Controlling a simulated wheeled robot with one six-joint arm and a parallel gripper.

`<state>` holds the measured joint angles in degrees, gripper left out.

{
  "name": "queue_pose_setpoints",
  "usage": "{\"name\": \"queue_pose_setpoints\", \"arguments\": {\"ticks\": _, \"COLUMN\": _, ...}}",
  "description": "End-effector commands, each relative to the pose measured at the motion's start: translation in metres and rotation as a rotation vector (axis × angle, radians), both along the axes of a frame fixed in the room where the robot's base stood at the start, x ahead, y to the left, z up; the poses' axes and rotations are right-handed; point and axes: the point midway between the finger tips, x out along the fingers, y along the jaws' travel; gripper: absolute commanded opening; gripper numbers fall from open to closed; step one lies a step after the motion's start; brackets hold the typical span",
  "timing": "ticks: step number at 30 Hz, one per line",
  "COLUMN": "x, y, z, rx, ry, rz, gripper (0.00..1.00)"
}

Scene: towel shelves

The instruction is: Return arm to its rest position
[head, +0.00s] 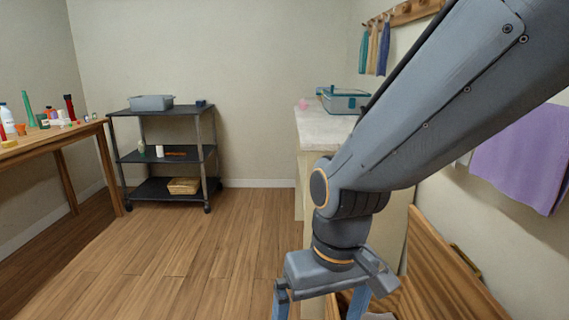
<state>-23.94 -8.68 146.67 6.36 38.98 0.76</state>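My arm reaches in from the upper right of the head view and bends down at the wrist. My gripper (320,304) hangs at the bottom centre. Its two fingers are spread well apart, and their tips are cut off by the lower edge of the picture. I see nothing held between the visible parts of the fingers. The gripper hangs in front of the pale counter (312,185) and the wooden floor. The arm hides part of the counter and the wall behind it.
A black wheeled cart (132,156) with a grey bin (152,103) stands at the back. A wooden table (50,138) with several bottles is at left. A purple towel (525,158) hangs at right above a wooden bench (440,270). The floor (190,255) left of the gripper is clear.

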Motion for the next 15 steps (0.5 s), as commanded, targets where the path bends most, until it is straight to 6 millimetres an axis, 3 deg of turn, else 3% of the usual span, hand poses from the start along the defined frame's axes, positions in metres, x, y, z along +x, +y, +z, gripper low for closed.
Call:
{"name": "queue_pose_setpoints", "arguments": {"ticks": 1, "x": -0.002, "y": -0.008, "z": 0.018, "rx": -0.006, "ry": 0.003, "rz": -0.023, "gripper": 0.97}}
{"name": "queue_pose_setpoints", "arguments": {"ticks": 15, "x": -0.006, "y": -0.078, "z": 0.102, "rx": -0.049, "ry": 0.018, "rz": -0.196, "gripper": 0.97}}
